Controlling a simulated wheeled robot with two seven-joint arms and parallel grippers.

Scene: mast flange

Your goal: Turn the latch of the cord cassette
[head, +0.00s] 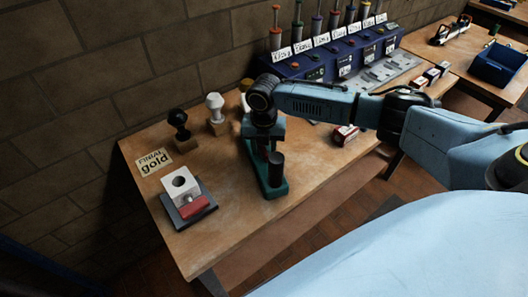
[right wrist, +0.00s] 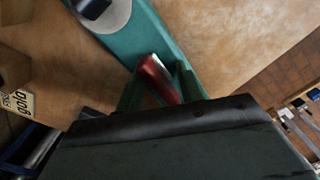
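A long teal-green fixture (head: 275,188) lies on the wooden bench with a dark upright cylinder (head: 275,164) near its front end. In the right wrist view, the fixture (right wrist: 160,35) has a pale disc and a dark post. My right gripper (right wrist: 160,88) is over its other end, fingers apart. A red part with a pale edge (right wrist: 158,76) slants between the fingers; I cannot tell whether both touch it. A white block (head: 180,183) with a red piece (head: 194,206) sits farther left. I cannot tell for sure which is the cord cassette. My left gripper is not in view.
A black-knobbed stamp (head: 179,122) and a white-knobbed one (head: 216,110) stand behind, near a "FINAL gold" card (head: 153,162). A blue rack (head: 330,55) of coloured handles stands at the back. A small red-and-white box (head: 344,135) lies right. The bench's front left is mostly clear.

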